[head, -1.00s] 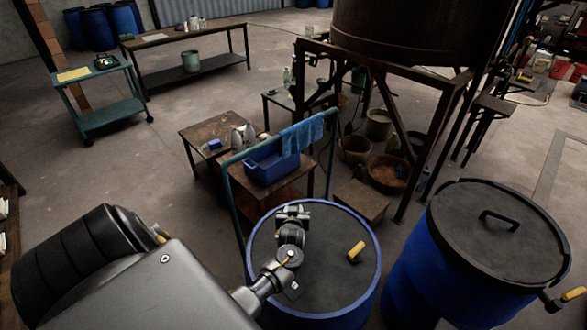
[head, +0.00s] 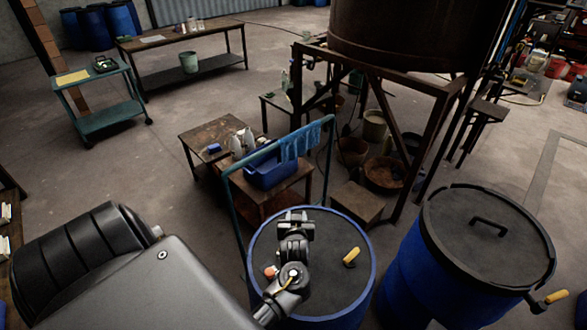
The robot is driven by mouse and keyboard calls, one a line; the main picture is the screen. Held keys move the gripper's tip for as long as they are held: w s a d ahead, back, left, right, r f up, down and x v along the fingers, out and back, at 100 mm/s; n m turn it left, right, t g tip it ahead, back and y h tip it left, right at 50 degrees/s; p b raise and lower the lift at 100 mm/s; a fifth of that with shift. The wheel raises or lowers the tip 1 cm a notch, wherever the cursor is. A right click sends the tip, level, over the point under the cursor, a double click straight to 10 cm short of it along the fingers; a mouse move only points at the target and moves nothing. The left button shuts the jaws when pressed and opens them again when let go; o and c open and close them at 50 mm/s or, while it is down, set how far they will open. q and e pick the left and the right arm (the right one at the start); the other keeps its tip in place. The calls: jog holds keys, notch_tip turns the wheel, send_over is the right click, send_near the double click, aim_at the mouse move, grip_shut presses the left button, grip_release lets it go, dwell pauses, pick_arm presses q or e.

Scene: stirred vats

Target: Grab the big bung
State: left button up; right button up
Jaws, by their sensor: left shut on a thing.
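My left gripper (head: 295,220) is over the far part of the lid of an open-rimmed blue drum (head: 330,285). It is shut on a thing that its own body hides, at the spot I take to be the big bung. A small orange-red piece (head: 270,272) shows beside the wrist, partly covered by my arm; I cannot tell what it is. A yellow-handled piece (head: 351,257) lies on the right part of the same lid, apart from the gripper. My right gripper is not in view.
A second blue drum with a black handled lid (head: 484,235) stands to the right, with a yellow piece (head: 556,296) at its side. A blue-green rail (head: 236,220) with a blue cloth (head: 298,145) and a blue bin (head: 268,172) stand close behind the first drum.

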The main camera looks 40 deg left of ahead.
pick_arm(q)
jog(key=shift+w+d+v, duration=0.15)
jog(key=shift+v, duration=0.85)
jog(key=shift+w+d+v, duration=0.15)
jog(key=shift+v, duration=0.9)
jog(key=shift+w+d+v, duration=0.15)
jog(key=shift+d+v, duration=0.05)
jog(key=shift+v, duration=0.8)
